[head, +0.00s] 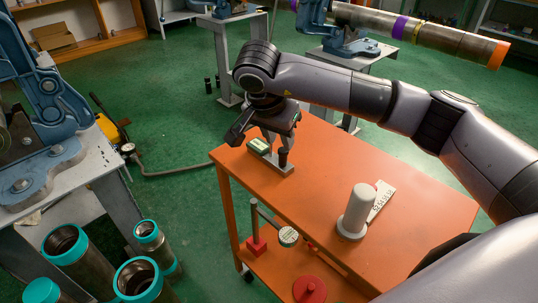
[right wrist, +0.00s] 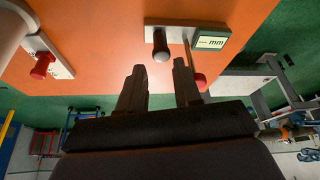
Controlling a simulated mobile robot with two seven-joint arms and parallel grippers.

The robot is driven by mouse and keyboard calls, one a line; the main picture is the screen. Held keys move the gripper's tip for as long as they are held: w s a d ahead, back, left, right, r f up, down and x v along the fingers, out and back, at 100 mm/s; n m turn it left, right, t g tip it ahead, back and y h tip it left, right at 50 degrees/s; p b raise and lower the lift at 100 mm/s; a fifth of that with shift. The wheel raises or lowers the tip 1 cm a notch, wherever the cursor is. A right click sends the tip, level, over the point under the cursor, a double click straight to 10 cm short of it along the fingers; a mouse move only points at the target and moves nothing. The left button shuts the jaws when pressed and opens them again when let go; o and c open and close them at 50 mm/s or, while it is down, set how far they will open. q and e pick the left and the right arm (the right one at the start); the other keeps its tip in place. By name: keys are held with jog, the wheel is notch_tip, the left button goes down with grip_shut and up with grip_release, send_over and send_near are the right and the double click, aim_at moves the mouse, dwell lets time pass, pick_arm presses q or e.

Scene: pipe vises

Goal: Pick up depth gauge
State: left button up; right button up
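The depth gauge (head: 281,168) lies near the far left corner of the orange cart top, with a grey plate, a dark knob and a small greenish display box. In the right wrist view the gauge (right wrist: 183,30) shows its "mm" display and dark round-ended knob, just beyond the fingers. My right gripper (head: 276,146) points down at the gauge from above and partly hides it. In the wrist view this gripper (right wrist: 159,67) is open, with nothing visible between its fingers; the knob is roughly ahead of the gap. My left gripper is not in view.
A whitish cylinder (head: 357,210) stands on the orange cart (head: 330,160) beside a flat marked plate (head: 381,200). The lower shelf holds a red-based stand (head: 256,245) and a red disc (head: 309,290). Teal-ringed pipes (head: 140,280) and a blue vise (head: 50,110) are left.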

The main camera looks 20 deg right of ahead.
aim_at(282, 151)
jog(key=x, duration=0.5)
jog(key=shift+a, duration=0.15)
grip_shut()
dwell(1.2)
